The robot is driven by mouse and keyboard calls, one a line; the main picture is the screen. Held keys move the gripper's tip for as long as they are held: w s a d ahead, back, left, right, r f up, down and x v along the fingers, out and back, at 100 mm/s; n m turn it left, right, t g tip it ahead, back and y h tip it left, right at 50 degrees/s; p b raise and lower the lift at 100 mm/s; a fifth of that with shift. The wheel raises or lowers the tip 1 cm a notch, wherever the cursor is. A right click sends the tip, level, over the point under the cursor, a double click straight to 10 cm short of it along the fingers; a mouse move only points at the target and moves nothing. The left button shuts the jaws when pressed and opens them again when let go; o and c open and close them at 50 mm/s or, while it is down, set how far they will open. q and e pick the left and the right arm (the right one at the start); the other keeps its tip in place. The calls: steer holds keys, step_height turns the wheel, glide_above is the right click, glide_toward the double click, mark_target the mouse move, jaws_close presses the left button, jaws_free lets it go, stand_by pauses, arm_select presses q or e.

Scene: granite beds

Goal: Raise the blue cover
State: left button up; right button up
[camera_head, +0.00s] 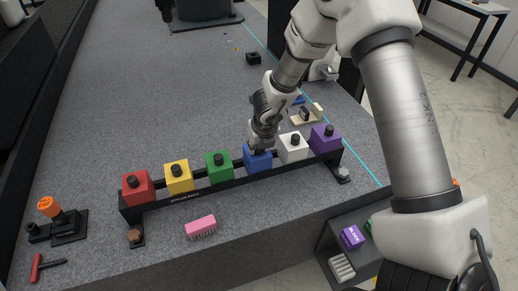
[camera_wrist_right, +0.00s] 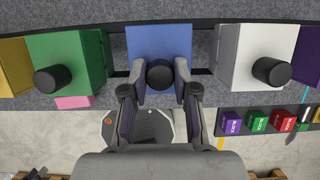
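The blue cover (camera_head: 257,161) is a blue box with a black knob, seated on a black rack between the green and white boxes. In the right wrist view the blue cover (camera_wrist_right: 160,47) is centred, its knob between the two fingers. My right gripper (camera_head: 259,146) points down from above onto this knob. In its wrist view the right gripper (camera_wrist_right: 160,74) is partly closed, with a finger against each side of the knob. The blue cover sits level with its neighbours. My left gripper is not in view.
Red (camera_head: 137,189), yellow (camera_head: 179,180), green (camera_head: 218,168), white (camera_head: 293,149) and purple (camera_head: 325,139) knobbed boxes share the black rack (camera_head: 188,196). An orange-topped tool (camera_head: 50,206) stands at left.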

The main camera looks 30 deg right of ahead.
mark_target(261, 158)
steer(key=o, duration=0.9)
steer(key=shift+r, duration=0.1)
steer(key=p+v, duration=0.3)
steer(key=v, duration=0.3)
steer(key=v, duration=1.1)
steer(key=shift+s+a+r, duration=0.15)
steer(key=shift+s+r, duration=0.15)
steer(key=shift+r, duration=0.05)
